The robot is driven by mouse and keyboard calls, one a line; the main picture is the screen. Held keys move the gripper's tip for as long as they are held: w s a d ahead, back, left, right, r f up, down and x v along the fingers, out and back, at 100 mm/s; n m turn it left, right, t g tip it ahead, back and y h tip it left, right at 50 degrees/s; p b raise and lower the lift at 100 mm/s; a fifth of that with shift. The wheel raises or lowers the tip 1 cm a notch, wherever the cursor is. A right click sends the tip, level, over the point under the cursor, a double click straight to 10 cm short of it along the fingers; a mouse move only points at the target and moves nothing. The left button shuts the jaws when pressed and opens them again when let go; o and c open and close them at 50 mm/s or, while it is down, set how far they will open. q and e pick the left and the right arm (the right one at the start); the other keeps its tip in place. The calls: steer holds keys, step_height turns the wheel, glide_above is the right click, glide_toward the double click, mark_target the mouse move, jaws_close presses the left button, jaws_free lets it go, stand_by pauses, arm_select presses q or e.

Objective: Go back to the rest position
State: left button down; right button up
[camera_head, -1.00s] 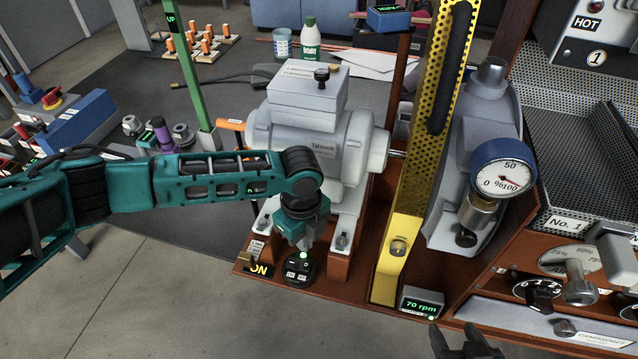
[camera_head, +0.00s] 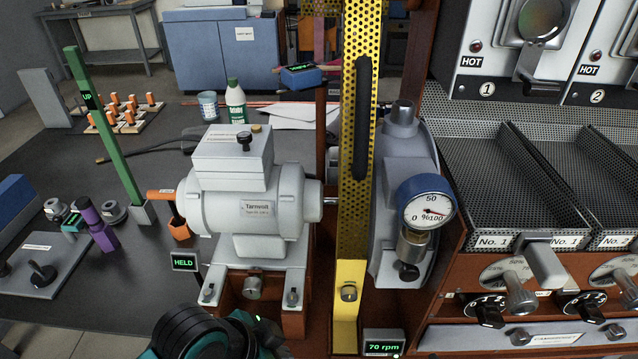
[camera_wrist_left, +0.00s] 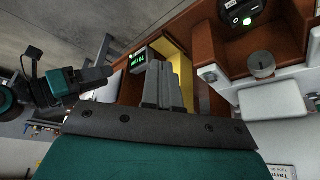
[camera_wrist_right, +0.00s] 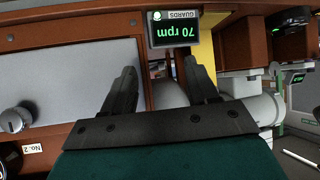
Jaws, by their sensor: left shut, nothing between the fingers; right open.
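In the left wrist view my left gripper (camera_wrist_left: 166,84) has its fingers together with nothing between them. It hangs in the air in front of the roaster. The black switch box (camera_wrist_left: 247,14) with a lit green light is at the top of that view, apart from the fingers. In the right wrist view my right gripper (camera_wrist_right: 160,88) is open and empty, its fingers spread in front of the roaster front and below the 70 rpm display (camera_wrist_right: 185,32). In the head view only part of my teal arm shows at the bottom; both gripper tips are out of that view.
The grey motor (camera_head: 245,205) stands left of the yellow perforated guard (camera_head: 350,270). A gauge (camera_head: 427,202) and mesh trays (camera_head: 478,180) are to the right. A green post (camera_head: 108,130) stands at left.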

arm_select(q)
steer(key=s+a+n+y, duration=0.2)
steer(key=s+a+n, duration=0.25)
steer(key=a, duration=0.25)
steer(key=s+a+n+y, duration=0.2)
steer(key=s+a+n, duration=0.1)
steer(key=a+n, duration=0.3)
steer(key=w+d+f+m+t+h, duration=0.1)
steer(key=w+f+m+t, duration=0.1)
steer(key=w+f+t, duration=0.5)
steer(key=shift+w+d+f+t+h, duration=0.3)
steer(key=shift+w+f, duration=0.15)
steer(key=shift+f, duration=0.5)
arm_select(e)
steer(key=shift+c, duration=0.3)
